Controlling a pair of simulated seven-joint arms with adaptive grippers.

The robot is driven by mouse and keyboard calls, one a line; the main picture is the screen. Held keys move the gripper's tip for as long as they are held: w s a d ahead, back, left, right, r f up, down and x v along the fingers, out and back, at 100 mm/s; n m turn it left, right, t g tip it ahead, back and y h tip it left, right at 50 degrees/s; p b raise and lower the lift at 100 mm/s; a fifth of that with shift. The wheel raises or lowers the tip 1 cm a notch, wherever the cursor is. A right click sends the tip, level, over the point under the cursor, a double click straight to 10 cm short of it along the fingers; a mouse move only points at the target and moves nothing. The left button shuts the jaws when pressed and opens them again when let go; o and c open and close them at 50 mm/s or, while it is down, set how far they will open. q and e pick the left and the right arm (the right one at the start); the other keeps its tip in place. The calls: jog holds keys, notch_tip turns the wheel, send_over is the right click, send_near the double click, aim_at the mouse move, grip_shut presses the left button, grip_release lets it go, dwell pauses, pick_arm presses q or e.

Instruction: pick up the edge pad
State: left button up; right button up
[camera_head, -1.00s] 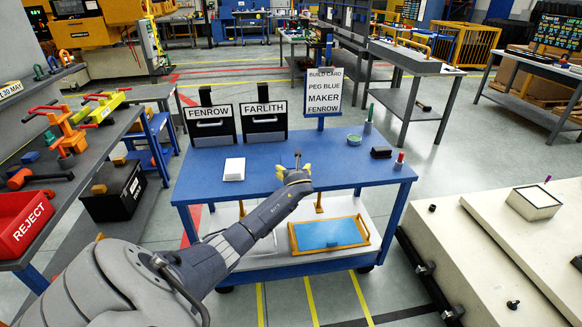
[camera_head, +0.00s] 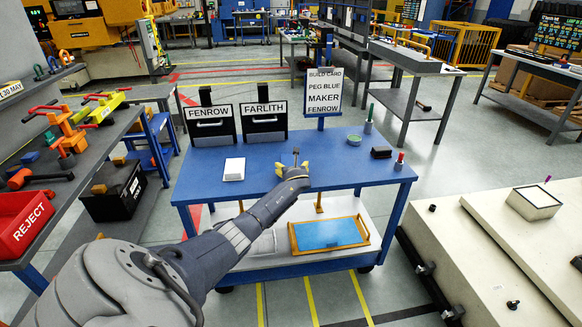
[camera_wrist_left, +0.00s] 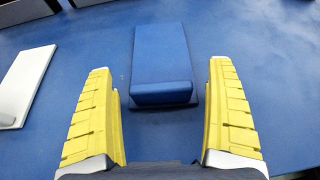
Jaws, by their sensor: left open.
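A flat blue pad (camera_wrist_left: 162,55) with a thick raised lip at its near end lies on the blue cart top (camera_wrist_left: 85,38) in the left wrist view. It looks like the edge pad. My left gripper (camera_wrist_left: 164,115) is open and empty, its yellow fingers apart on either side of the pad's near end, the pad lying ahead of the gap. In the head view my left gripper (camera_head: 295,167) is over the middle of the cart top, and I cannot make out the blue pad there. My right gripper is not in view.
A white block (camera_head: 234,168) lies left of my gripper. A green round tin (camera_head: 354,139), a black block (camera_head: 381,152) and a red-capped bottle (camera_head: 399,161) are to the right. Bins marked FENROW (camera_head: 211,127) and FARLITH (camera_head: 265,124) stand behind, beside a sign (camera_head: 322,91).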

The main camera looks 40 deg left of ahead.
pick_arm(q)
jog(key=c, duration=1.3)
jog(key=shift+r, duration=0.1)
